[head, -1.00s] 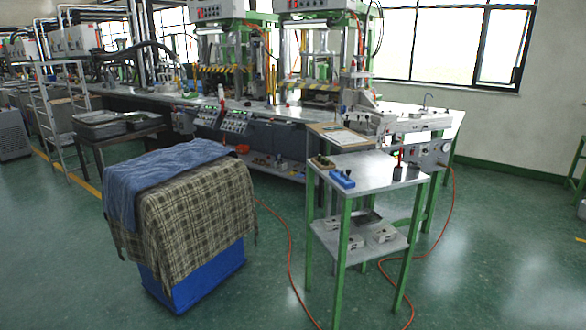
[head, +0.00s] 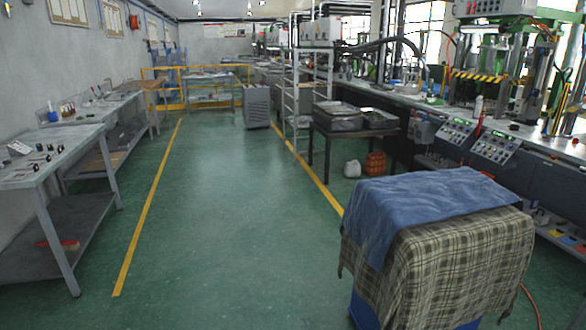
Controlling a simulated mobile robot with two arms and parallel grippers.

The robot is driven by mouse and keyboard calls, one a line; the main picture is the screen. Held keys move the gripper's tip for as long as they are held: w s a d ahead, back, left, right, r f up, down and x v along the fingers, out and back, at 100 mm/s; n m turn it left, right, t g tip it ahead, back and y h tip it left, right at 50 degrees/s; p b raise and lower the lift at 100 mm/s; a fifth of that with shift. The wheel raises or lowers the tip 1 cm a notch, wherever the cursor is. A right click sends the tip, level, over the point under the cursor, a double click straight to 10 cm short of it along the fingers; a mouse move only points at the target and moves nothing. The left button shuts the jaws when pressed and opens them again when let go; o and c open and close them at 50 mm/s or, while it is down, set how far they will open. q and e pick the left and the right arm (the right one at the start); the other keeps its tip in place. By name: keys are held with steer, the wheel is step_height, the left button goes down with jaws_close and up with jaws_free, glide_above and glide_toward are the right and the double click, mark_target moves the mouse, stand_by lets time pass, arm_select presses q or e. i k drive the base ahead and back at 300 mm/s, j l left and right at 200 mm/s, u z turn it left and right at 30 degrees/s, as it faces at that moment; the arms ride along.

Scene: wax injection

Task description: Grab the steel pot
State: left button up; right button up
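I cannot make out a steel pot for certain in the head view. Grey metal bins (head: 338,122) stand on a dark table (head: 318,150) right of the middle. A small whitish container (head: 352,168) sits on the floor by that table, too small to tell what it is. Neither of my grippers is in view.
A bin covered with a blue towel and plaid cloth (head: 450,255) stands close at the front right. Workbenches (head: 60,148) line the left wall. Machines (head: 490,75) stand at the right. The green aisle (head: 215,220) is clear.

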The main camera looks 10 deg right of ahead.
mark_target(551, 138)
steer(key=i+j+u, duration=0.15)
steer(key=i, duration=1.85)
steer(key=i+l+z, duration=0.25)
steer(key=i, duration=0.85)
steer(key=i+j+z, duration=0.3)
steer(key=i, duration=0.8)
steer(key=i+l+z, duration=0.1)
steer(key=i+z, duration=0.25)
steer(key=i+j+z, duration=0.1)
steer(key=i+z, duration=0.25)
steer(key=i, duration=0.15)
steer(key=i+j+z, duration=0.15)
steer(key=i+z, duration=0.2)
steer(key=i+l+z, duration=0.25)
steer(key=i+z, duration=0.65)
steer(key=i+j+z, duration=0.1)
steer(key=i+z, duration=0.35)
steer(key=i, duration=0.2)
steer(key=i+z, duration=0.1)
steer(key=i, duration=0.6)
steer(key=i+z, duration=0.1)
steer(key=i, duration=0.65)
steer(key=i+j+z, duration=0.1)
steer(key=i, duration=0.6)
